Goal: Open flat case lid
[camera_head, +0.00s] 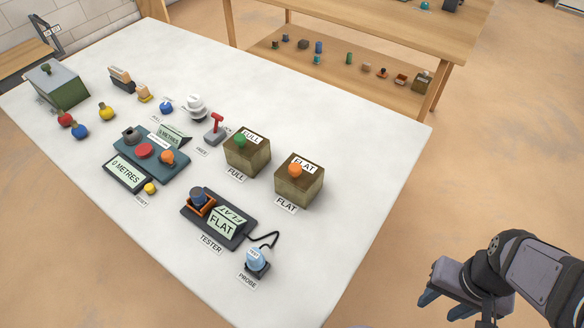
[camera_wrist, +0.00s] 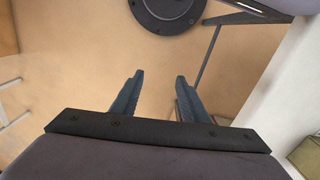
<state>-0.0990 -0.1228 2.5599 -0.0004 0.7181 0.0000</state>
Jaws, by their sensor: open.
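The flat case (camera_head: 298,184) is a brownish-green box toward the right side of the white table. Its lid bears a "FLAT" label and an orange knob (camera_head: 295,170), and the lid looks closed. A "FLAT" tag lies in front of it. My gripper (camera_head: 440,306) is off the table's right side, low in the head view, well apart from the case. In the wrist view my gripper (camera_wrist: 155,95) has its two blue-grey fingers spread with nothing between them. The flat case cannot be made out for sure in the wrist view.
The similar full case (camera_head: 246,155) with a green knob stands just left of the flat case. The tester (camera_head: 219,222) and probe (camera_head: 257,260) are in front. A teal console (camera_head: 150,155) and several small items fill the left. A wooden shelf unit (camera_head: 350,40) stands behind.

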